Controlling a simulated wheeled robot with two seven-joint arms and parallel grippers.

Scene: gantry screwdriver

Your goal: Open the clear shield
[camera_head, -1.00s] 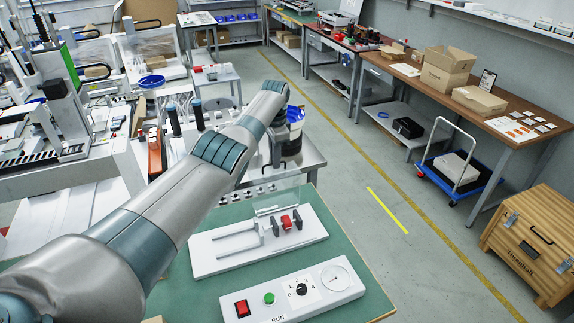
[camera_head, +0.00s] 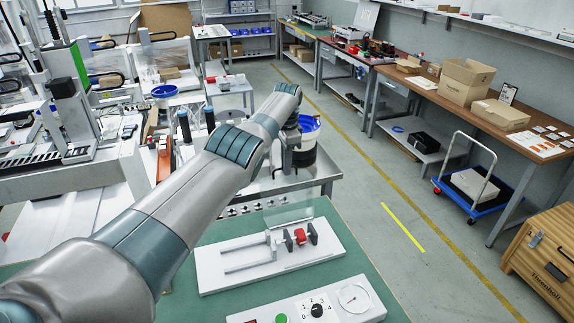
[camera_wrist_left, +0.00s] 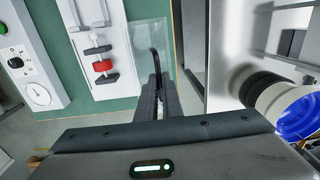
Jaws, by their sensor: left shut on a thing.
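The clear shield (camera_head: 290,213) is a faint see-through panel at the back of the white fixture (camera_head: 222,280) on the green bench. In the left wrist view the shield (camera_wrist_left: 147,38) lies beside the fixture, with a dark curved handle (camera_wrist_left: 155,60) at its edge. My left gripper (camera_wrist_left: 158,88) is shut on this handle; its two dark fingers stand close together around it. A red block (camera_head: 300,237) sits between dark clamps on the fixture. My right gripper is out of view.
A control panel (camera_head: 290,307) with a dial and knob lies in front of the fixture. A metal cart with a blue-lined bucket (camera_head: 306,125) stands just behind the green bench. The floor to the right is clear up to the trolley and wooden crate (camera_head: 545,255).

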